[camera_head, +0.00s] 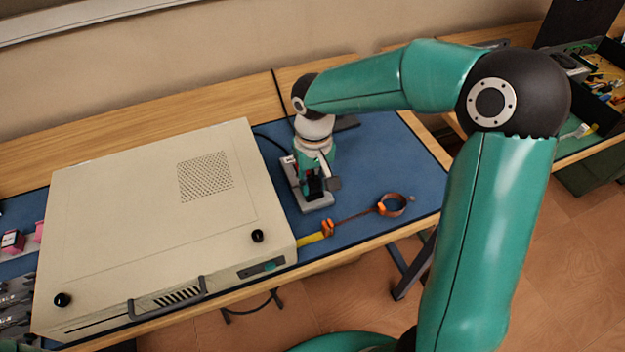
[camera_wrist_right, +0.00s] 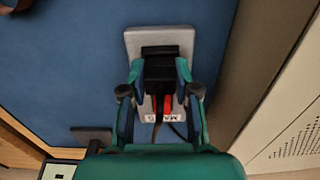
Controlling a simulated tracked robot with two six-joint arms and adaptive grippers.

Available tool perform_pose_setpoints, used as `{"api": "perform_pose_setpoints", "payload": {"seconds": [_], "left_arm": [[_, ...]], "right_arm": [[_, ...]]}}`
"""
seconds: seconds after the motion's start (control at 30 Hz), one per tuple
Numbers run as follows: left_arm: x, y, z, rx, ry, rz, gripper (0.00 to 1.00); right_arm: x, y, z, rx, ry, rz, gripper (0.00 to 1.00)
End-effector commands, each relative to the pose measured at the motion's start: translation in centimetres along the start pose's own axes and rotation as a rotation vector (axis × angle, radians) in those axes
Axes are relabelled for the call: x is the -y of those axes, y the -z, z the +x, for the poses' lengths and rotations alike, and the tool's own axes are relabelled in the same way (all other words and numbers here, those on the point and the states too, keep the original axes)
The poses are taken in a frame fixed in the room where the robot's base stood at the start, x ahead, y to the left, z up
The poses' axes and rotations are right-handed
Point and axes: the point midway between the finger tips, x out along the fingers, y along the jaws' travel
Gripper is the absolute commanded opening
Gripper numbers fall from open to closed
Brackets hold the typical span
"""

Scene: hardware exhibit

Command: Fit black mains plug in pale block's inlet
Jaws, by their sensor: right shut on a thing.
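The pale block (camera_head: 320,205) lies on the blue mat to the right of the large beige case. It also shows in the right wrist view (camera_wrist_right: 207,46), with a dark inlet area (camera_wrist_right: 160,50) near its end. My right gripper (camera_head: 315,188) is over the block, pointing down. In the right wrist view, my right gripper (camera_wrist_right: 160,88) is shut on the black mains plug (camera_wrist_right: 159,72), one finger on each side. The plug is lined up with the dark inlet area and appears to meet it; I cannot tell how deep it sits. My left gripper is out of view.
The beige case (camera_head: 130,220) fills the left of the bench, close to the block. An orange-brown strap or coil (camera_head: 392,205) and a yellow-orange item (camera_head: 318,234) lie on the blue mat (camera_head: 400,160) at right. A black cable runs behind the block.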

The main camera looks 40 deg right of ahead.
Motion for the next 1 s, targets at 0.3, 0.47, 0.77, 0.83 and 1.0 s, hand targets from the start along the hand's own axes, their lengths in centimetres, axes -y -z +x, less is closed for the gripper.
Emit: {"api": "perform_pose_setpoints", "payload": {"seconds": [0.3,0.47,0.77,0.83,1.0], "left_arm": [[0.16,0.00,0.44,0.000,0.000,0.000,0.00],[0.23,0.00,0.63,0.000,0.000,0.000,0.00],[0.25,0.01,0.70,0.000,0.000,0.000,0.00],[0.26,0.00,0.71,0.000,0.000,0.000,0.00],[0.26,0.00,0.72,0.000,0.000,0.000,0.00]], "right_arm": [[0.02,0.00,0.56,0.000,0.000,0.000,0.11],[0.03,0.01,0.81,0.000,0.000,-0.001,0.11],[0.06,-0.03,0.98,0.002,0.000,-0.002,0.11],[0.06,-0.04,1.00,0.002,0.000,-0.002,0.11],[0.07,-0.06,1.04,0.004,-0.001,-0.002,0.52]]}}
